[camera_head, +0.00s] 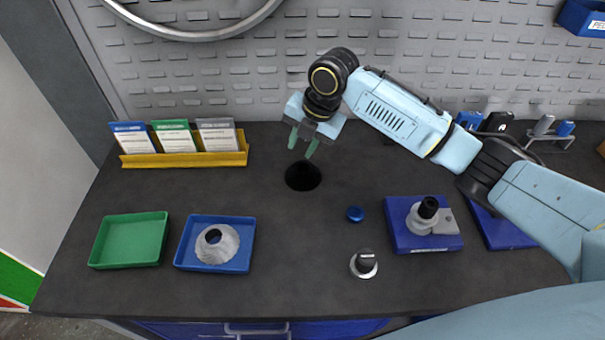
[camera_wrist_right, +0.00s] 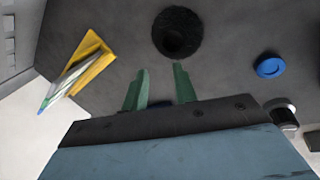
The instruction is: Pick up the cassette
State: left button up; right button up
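My right gripper (camera_head: 302,142) is open, with its two green fingers apart and nothing between them. It points down above the table, just behind a round black ribbed piece (camera_head: 303,176) with a darker centre. In the right wrist view this black piece (camera_wrist_right: 178,33) lies beyond the open fingertips (camera_wrist_right: 160,80), apart from them. A grey stepped cone (camera_head: 217,243) with a dark hole sits in the blue tray (camera_head: 183,262). I cannot tell for certain which of these two is the cassette. My left gripper is not in view.
A green tray (camera_head: 130,240) is empty at the left. A yellow holder (camera_head: 185,160) with cards stands behind it. A small blue disc (camera_head: 355,214), a black-and-silver knob (camera_head: 364,263) and a blue block with a grey fixture (camera_head: 398,238) are to the right. The front middle is clear.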

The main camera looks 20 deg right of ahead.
aim_at(295, 165)
jog(key=x, duration=0.3)
jog(key=shift+w+f, duration=0.1)
jog(key=shift+f, duration=0.15)
jog(key=shift+w+d+b+x, duration=0.1)
jog(key=shift+d+b+x, duration=0.05)
jog(key=shift+x, duration=0.75)
jog(key=shift+w+d+b+x, duration=0.1)
jog(key=shift+w+b+x, duration=0.05)
jog(key=shift+x, duration=0.75)
jog(key=shift+w+d+b+x, duration=0.1)
jog(key=shift+d+b+x, duration=0.05)
jog(key=shift+x, duration=0.75)
jog(key=shift+c, duration=0.2)
grip_shut()
